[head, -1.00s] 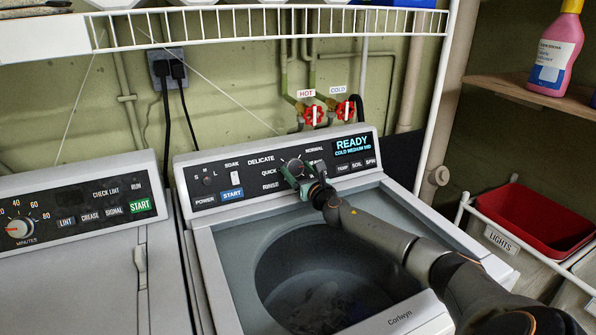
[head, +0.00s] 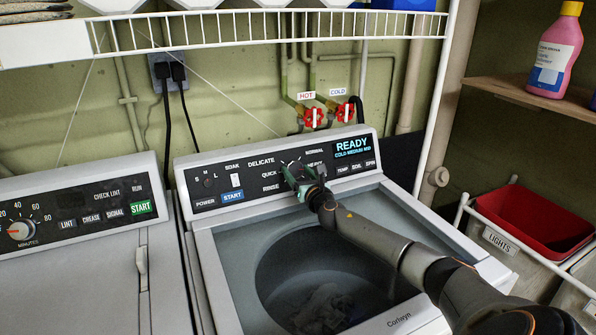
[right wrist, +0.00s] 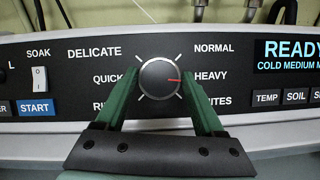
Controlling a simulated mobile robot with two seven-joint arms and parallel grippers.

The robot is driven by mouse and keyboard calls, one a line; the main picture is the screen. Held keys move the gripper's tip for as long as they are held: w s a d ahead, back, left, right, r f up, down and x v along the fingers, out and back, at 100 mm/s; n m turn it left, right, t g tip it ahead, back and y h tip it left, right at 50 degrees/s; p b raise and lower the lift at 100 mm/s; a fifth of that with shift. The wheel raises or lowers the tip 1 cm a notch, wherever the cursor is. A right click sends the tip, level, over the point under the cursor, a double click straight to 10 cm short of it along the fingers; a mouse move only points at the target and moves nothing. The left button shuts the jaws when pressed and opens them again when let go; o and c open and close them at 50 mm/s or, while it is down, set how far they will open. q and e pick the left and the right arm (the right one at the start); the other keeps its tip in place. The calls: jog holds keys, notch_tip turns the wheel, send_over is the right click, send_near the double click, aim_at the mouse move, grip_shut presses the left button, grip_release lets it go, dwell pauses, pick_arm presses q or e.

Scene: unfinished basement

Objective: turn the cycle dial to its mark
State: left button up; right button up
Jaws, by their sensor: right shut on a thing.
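The cycle dial (right wrist: 160,78) is a round dark knob with a silver rim on the washer's black panel. Its red pointer line points right, toward HEAVY. White tick marks surround it, with DELICATE, QUICK, a partly hidden label, NORMAL, HEAVY and a label ending in ITES. My right gripper (right wrist: 160,82) has its green fingers on the dial's left and right sides, shut on it. In the head view, the right gripper (head: 303,178) reaches the panel from the lower right and covers most of the dial. My left gripper is not in view.
The washer's display (head: 353,148) reads READY, COLD MEDIUM. The open washer tub (head: 275,270) lies below my right arm, with cloth inside. A dryer (head: 85,275) stands at left. A wire shelf (head: 270,27) hangs above; a red basket (head: 535,222) is at right.

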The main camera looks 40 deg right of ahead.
jog(key=m+h+p, duration=0.1)
jog(key=m, duration=0.1)
jog(key=m+g+h+p, duration=0.1)
jog(key=m, duration=0.2)
jog(key=shift+a+r, duration=0.1)
jog(key=shift+a, duration=0.05)
jog(key=shift+m+g+h+p, duration=0.6)
jog(key=shift+m+g+p, duration=0.3)
jog(key=shift+m, duration=1.5)
jog(key=o, duration=1.4)
jog(key=shift+c, duration=0.2)
jog(key=v, duration=1.2)
jog(key=shift+s+a+r, duration=0.1)
jog(key=shift+a+r, duration=0.05)
jog(key=shift+a, duration=0.05)
